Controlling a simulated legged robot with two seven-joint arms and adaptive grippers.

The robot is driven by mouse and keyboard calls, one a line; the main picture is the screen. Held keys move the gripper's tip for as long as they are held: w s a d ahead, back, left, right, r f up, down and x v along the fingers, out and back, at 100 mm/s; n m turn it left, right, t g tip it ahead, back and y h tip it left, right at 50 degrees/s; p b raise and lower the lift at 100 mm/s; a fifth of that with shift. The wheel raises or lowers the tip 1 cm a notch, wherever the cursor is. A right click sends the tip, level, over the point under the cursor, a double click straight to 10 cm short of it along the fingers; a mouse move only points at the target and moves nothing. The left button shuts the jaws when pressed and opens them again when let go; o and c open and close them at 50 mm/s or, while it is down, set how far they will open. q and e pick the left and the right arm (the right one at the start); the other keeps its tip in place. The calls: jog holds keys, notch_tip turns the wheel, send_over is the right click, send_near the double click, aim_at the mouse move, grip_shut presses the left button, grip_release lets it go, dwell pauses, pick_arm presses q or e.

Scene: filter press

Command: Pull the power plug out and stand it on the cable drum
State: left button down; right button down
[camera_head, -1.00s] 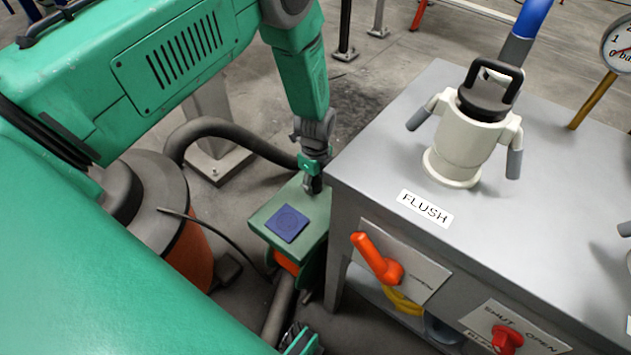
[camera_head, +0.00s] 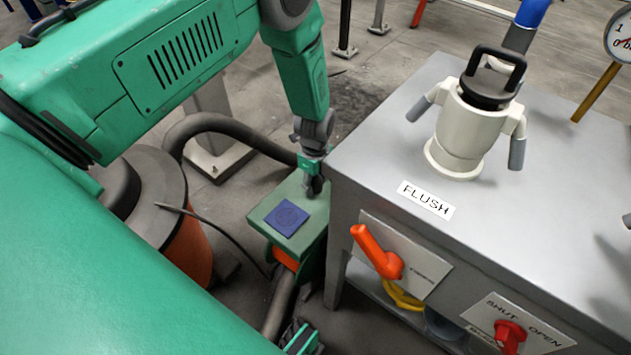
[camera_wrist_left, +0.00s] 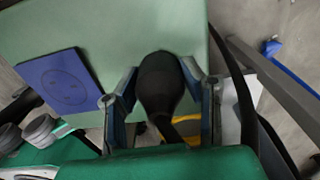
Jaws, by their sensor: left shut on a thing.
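The cable drum's green top plate (camera_head: 265,212) shows beside the grey bench, with orange below it. A dark blue square with a ring mark (camera_head: 286,218) lies on the plate and is bare. My left gripper (camera_head: 313,186) is over the far right part of the plate, close to the bench edge. In the left wrist view its fingers (camera_wrist_left: 160,100) are shut on the dark rounded power plug (camera_wrist_left: 160,80), with the green plate behind it. I cannot tell whether the plug touches the plate. The blue square is left of the plug there (camera_wrist_left: 60,82).
The grey bench (camera_head: 370,165) stands close on the right, with a cream fitting (camera_head: 465,135), an orange lever (camera_head: 377,252) and a red knob (camera_head: 508,335). A thick dark hose (camera_head: 225,130) runs behind the drum. A dark round container with an orange side (camera_head: 190,250) stands left.

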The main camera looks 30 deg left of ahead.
pick_arm(q)
jog(key=shift+f, duration=0.3)
dwell(0.4)
jog(key=shift+f+b, duration=0.2)
jog(key=shift+b, duration=0.1)
jog(key=c, duration=0.9)
grip_release()
notch_tip(320, 180, up, 12)
jog(key=shift+f, duration=0.1)
